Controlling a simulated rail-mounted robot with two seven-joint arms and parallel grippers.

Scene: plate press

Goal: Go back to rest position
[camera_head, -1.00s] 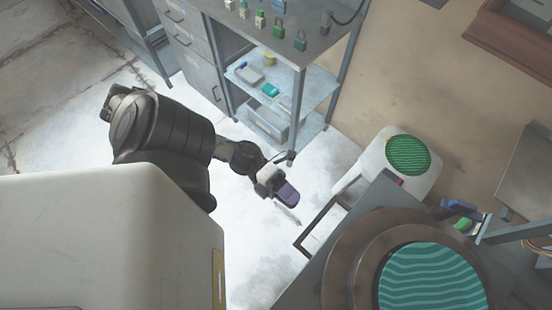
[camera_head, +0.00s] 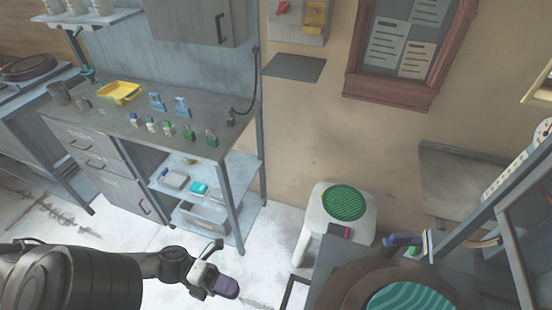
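My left gripper (camera_head: 226,288) hangs over the pale floor at the lower left, with the arm coming in from the left edge. Its purple fingers overlap from this angle, so any gap between them is hidden. No object shows in it, and it touches nothing I can see. A teal wavy-patterned disc (camera_head: 412,299) lies inside the brown round ring (camera_head: 345,285) of the press at the lower right, cut off by the frame. A green striped disc (camera_head: 344,202) lies on a white stool (camera_head: 318,219).
A grey workbench (camera_head: 100,112) with padlocks, bottles and a yellow tray (camera_head: 119,92) stands left, with shelves below. A blue-purple handle-like part (camera_head: 402,241) sits beside a metal bar at the right. Floor shows between the bench and the press.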

